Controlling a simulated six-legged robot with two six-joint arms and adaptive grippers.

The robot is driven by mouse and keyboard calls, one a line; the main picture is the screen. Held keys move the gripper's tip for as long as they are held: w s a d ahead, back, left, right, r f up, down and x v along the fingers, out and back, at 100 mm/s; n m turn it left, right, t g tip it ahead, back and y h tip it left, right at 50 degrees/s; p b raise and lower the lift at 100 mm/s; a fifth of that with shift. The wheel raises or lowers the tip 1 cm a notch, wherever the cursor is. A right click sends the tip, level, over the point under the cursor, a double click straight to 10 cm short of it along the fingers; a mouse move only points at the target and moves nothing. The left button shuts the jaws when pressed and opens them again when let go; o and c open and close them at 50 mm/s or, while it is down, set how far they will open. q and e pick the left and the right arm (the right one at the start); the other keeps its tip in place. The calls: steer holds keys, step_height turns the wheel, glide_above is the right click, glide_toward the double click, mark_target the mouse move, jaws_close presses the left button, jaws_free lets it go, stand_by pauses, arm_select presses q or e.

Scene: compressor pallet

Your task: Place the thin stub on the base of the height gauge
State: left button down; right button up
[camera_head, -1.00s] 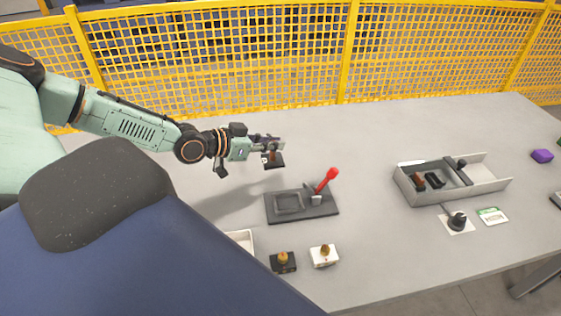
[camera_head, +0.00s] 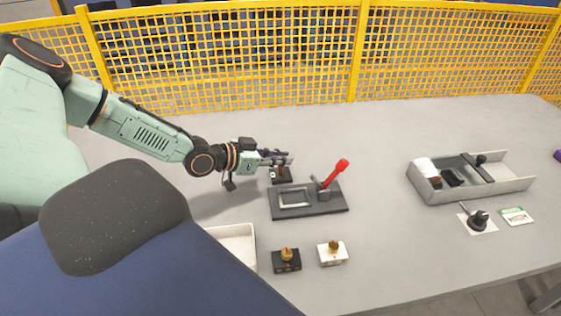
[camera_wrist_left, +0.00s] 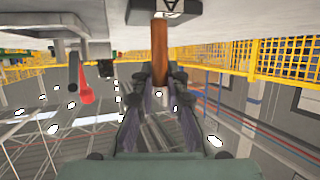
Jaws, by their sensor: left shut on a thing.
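My left gripper (camera_head: 288,160) is shut on the brown rod (camera_wrist_left: 160,52) of a small black block (camera_head: 281,175). In the left wrist view the rod runs between the fingers to the block, which bears a white triangle mark (camera_wrist_left: 172,7). The block is just behind a dark plate (camera_head: 308,210) with a rectangular recess and a red lever (camera_head: 336,173). I cannot tell whether it touches the table. I cannot say for sure which thing is the height gauge or whether the held piece is the thin stub. My right gripper is not in view.
A black block (camera_head: 286,264) and a white block (camera_head: 333,257), each with a brass-coloured knob, stand in front beside a white tray (camera_head: 233,232). A grey open bin (camera_head: 465,191) holds several parts at right. A black knob (camera_head: 478,222) stands before it. A yellow mesh fence (camera_head: 225,65) is behind.

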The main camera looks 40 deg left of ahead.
arm_select(q)
steer(key=shift+s+a+r, duration=0.1)
steer(key=shift+a, duration=0.05)
steer(key=c, duration=1.5)
jaws_free()
steer(key=shift+o, duration=0.6)
